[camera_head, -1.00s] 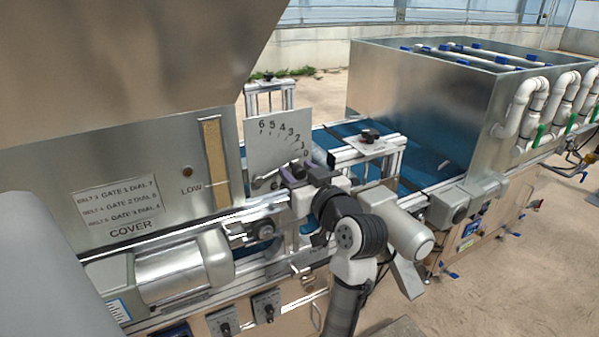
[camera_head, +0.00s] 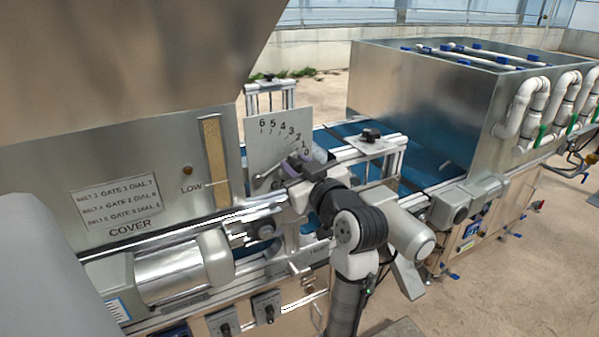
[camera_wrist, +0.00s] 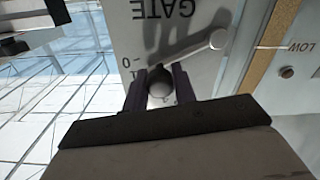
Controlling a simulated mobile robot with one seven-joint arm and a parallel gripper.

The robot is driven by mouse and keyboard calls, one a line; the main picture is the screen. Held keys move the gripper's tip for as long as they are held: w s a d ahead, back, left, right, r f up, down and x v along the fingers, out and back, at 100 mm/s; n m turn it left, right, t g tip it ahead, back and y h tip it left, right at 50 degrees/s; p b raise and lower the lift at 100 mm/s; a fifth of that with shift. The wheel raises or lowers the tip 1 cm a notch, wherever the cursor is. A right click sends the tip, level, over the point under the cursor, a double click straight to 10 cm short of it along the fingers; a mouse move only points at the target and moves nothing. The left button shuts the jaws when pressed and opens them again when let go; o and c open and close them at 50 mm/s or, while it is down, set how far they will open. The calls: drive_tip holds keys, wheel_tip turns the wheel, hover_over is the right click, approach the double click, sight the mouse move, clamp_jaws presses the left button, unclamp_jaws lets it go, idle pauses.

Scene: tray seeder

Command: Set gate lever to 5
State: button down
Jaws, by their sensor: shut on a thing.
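The gate plate (camera_head: 262,145) is a pale upright panel with a scale from 0 at lower right to 6 at upper left. The gate lever (camera_head: 268,176) runs from a pivot at the plate's lower left up and right. In the wrist view the lever (camera_wrist: 190,50) ends in a round knob (camera_wrist: 160,88). My gripper (camera_wrist: 160,80) is shut on this knob, with a dark finger on each side. In the head view my gripper (camera_head: 300,163) is near the low end of the scale, around 1 to 2, and hides the lever's tip and some marks.
A label (camera_head: 117,200) on the metal hopper at left lists gate dial numbers. A metal frame with a black knob (camera_head: 370,135) stands close to the right of my gripper. A blue belt (camera_head: 420,160) runs behind. A motor housing (camera_head: 185,268) is below left.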

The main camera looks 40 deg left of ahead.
drive_tip(key=n, duration=0.1)
drive_tip(key=s+r+n+b, duration=0.1)
drive_tip(key=n, duration=0.1)
drive_tip(key=r+n, duration=0.1)
drive_tip(key=shift+s+a+r+b, duration=0.15)
drive_tip(key=shift+s+a+b, duration=0.15)
drive_tip(key=shift+s, duration=0.05)
drive_tip(key=shift+s+a+r+n+b, duration=0.15)
drive_tip(key=shift+s+r+n+b, duration=0.2)
drive_tip(key=shift+n, duration=0.4)
drive_tip(key=shift+s+a+r+n+b, duration=0.2)
drive_tip(key=shift+s+n, duration=0.2)
drive_tip(key=shift+n, duration=0.4)
drive_tip(key=shift+s+a+r+n+b, duration=0.2)
drive_tip(key=shift+s+n+b, duration=0.15)
drive_tip(key=shift+n, duration=0.4)
drive_tip(key=c, duration=1.1)
unclamp_jaws()
drive_tip(key=shift+s+d, duration=0.1)
drive_tip(key=shift+d, duration=0.05)
drive_tip(key=shift+b+v, duration=2.05)
drive_tip(key=shift+v, duration=4.75)
